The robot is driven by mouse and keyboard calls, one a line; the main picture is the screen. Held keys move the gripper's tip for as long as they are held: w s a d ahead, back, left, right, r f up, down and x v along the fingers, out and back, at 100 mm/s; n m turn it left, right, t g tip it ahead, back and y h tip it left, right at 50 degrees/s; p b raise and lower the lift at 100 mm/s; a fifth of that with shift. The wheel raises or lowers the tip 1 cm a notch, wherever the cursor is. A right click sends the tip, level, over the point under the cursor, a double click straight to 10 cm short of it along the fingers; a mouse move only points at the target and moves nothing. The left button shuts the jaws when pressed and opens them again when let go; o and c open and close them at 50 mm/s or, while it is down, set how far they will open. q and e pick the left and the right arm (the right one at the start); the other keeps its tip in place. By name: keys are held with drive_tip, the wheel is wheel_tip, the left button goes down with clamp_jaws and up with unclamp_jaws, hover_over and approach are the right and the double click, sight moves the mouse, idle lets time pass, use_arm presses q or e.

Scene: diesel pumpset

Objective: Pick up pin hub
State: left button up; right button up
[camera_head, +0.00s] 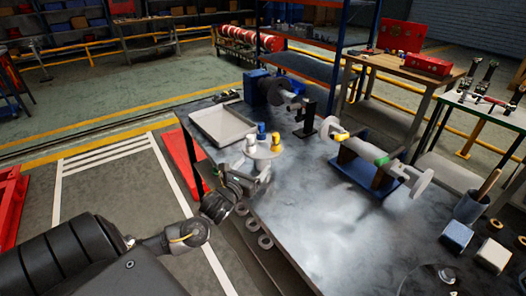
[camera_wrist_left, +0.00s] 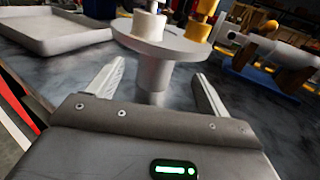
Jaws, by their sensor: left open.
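The pin hub (camera_head: 264,154) is a pale round disc on a short stem, with blue, white and yellow pins standing on top. It stands upright on the dark workbench near its left edge. In the left wrist view its disc (camera_wrist_left: 158,46) and stem show ahead, with the white and yellow pins cut by the top edge. My left gripper (camera_head: 260,180) is open, low beside the hub. In the wrist view its two fingers (camera_wrist_left: 157,88) lie on either side of the stem, with gaps at both sides. My right gripper is out of view.
A pale empty tray (camera_head: 222,139) lies behind and left of the hub. A blue stand with a pale shaft (camera_head: 365,149) is to the right, and a blue machine (camera_head: 258,85) is behind. Grey rings (camera_head: 265,241) lie along the near edge. The middle bench is clear.

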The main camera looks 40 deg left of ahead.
sight(259, 170)
use_arm(q)
drive_tip(key=shift+w+a, duration=0.1)
drive_tip(key=shift+w, duration=0.15)
drive_tip(key=shift+a+r, duration=0.1)
drive_tip(key=shift+r, duration=0.05)
drive_tip(key=w, duration=0.3)
drive_tip(key=w+p, duration=0.1)
drive_tip(key=shift+w+a+r, duration=0.15)
drive_tip(key=shift+w+a, duration=0.1)
drive_tip(key=shift+a, duration=0.15)
drive_tip(key=shift+w, duration=0.25)
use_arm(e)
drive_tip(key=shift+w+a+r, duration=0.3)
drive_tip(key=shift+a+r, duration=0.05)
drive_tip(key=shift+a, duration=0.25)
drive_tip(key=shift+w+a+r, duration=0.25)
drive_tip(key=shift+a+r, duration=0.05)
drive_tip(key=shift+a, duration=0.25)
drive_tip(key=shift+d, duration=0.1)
